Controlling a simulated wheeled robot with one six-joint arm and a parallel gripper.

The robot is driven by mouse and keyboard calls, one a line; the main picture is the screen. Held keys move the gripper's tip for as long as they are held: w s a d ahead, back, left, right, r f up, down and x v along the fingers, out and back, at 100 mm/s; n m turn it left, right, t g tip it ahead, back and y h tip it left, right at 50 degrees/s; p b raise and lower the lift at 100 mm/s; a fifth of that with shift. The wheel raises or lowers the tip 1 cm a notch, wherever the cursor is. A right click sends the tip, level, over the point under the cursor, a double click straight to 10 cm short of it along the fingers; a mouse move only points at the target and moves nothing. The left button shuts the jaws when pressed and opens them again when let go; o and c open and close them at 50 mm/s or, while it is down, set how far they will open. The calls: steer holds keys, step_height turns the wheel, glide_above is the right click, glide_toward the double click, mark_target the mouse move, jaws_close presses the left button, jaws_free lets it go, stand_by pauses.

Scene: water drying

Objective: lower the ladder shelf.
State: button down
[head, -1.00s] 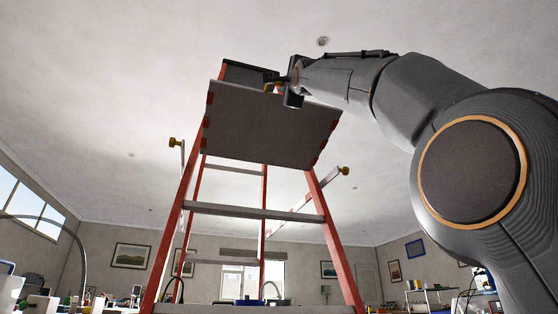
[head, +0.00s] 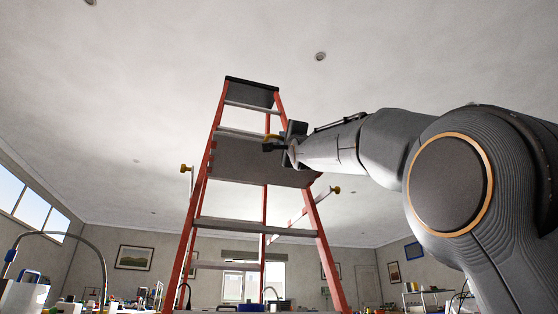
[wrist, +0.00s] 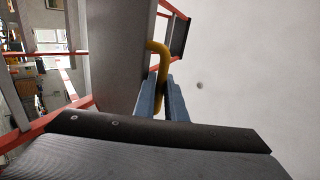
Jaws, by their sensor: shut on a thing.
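The red-railed stepladder (head: 205,178) stands in front of me in the head view. Its grey shelf (head: 235,160) spans the rails below the dark top cap. My gripper (head: 273,143) is at the shelf's upper edge, right of its middle, and my forearm covers part of the shelf's right side. In the wrist view, my gripper's blue-grey fingers (wrist: 165,100) are shut on a bent yellow handle (wrist: 163,58). The handle is beside the shelf (wrist: 117,60), which appears as a grey panel. The fingertip contact is partly hidden in the head view.
Yellow-ended side bars (head: 187,169) stick out on both sides of the ladder. The dark top cap (head: 250,84) is above my gripper, and a grey step (head: 255,228) is below the shelf. Cluttered benches and a window (head: 235,284) are in the background.

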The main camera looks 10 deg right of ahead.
steer(key=shift+w+f, duration=0.3)
steer(key=shift+f, duration=0.1)
steer(key=c, duration=1.8)
jaws_free()
steer(key=shift+f, duration=0.1)
steer(key=shift+s+r+v, duration=0.15)
steer(key=shift+v, duration=1.15)
steer(key=shift+s+r+v, duration=0.15)
steer(key=shift+r+v, duration=0.05)
steer(key=shift+v, duration=1.15)
steer(key=shift+s+r+v, duration=0.15)
steer(key=shift+v, duration=1.15)
